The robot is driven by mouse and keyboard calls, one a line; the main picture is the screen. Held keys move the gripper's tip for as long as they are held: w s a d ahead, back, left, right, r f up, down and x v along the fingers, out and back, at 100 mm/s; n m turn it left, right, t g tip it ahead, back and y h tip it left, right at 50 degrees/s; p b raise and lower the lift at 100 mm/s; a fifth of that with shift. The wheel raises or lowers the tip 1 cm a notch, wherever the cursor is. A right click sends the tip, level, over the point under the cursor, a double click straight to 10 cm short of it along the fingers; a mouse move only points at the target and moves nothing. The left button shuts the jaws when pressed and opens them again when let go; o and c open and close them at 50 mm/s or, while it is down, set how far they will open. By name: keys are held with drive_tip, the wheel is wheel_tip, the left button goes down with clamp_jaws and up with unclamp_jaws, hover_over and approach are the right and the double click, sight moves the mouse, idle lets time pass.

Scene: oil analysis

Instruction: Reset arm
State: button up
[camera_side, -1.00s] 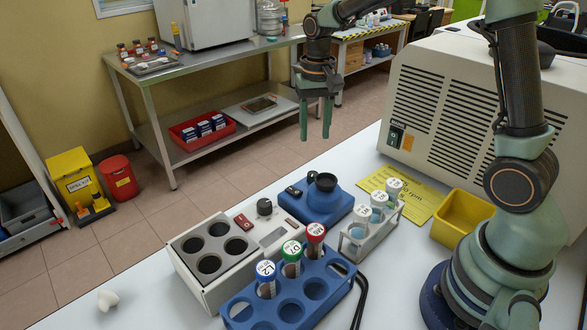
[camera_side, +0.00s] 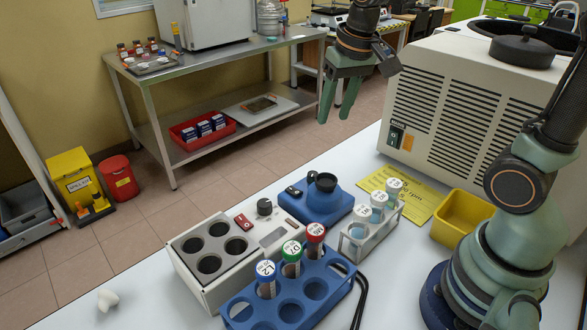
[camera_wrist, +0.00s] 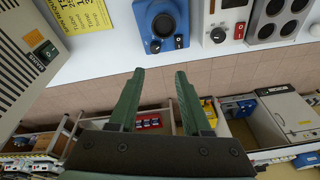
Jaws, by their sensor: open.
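My gripper (camera_side: 338,112) is open and empty. It hangs in the air beyond the far edge of the white bench, above the floor, left of the large beige machine. In the wrist view, its two green fingers (camera_wrist: 158,75) stand apart with nothing between them. My arm's base stands at the right of the bench in the side view.
On the bench stand a blue tube rack (camera_side: 238,316) with several capped tubes, a white block with round wells (camera_side: 185,265), a blue mixer (camera_side: 325,205), a small tube rack (camera_side: 356,248), a yellow bin (camera_side: 446,235) and the beige machine (camera_side: 440,110).

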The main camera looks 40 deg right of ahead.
drive_tip(key=s+a+r+n+t, duration=0.1)
drive_tip(key=s+n+t, duration=0.2)
drive_tip(key=s, duration=0.4)
drive_tip(key=shift+a, duration=0.2)
